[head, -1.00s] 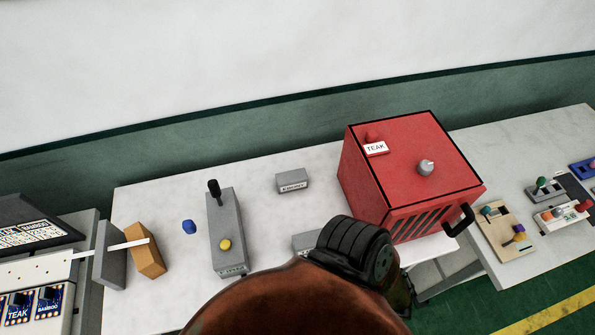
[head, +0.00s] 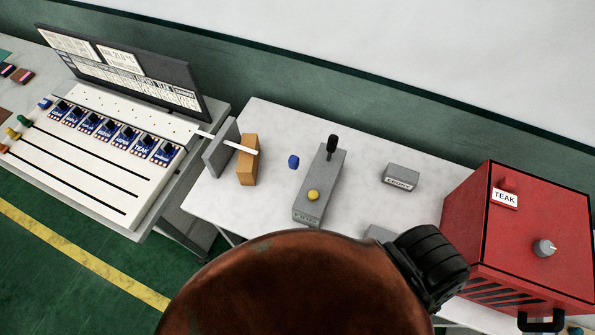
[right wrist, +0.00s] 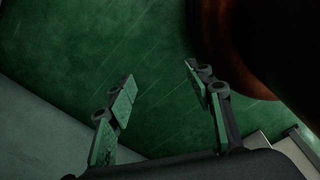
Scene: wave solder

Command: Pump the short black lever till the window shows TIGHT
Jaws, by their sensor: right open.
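A short black lever (head: 332,146) stands upright at the back end of a long grey box (head: 320,186) on the white table in the head view. A yellow knob (head: 313,195) sits on the same box. The box's front has a small label too small to read. I cannot make out a window showing TIGHT. My right gripper (right wrist: 160,76) is open and empty in the right wrist view, over green floor and away from the lever. Its fingers do not show in the head view. My left gripper is not in view.
A red cabinet (head: 480,235) labelled TEAK stands at the right. A small grey labelled block (head: 402,176), a blue knob (head: 293,161) and an orange block (head: 247,165) sit near the box. A white panel of dials (head: 85,155) is at the left. My arm hides the table's front.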

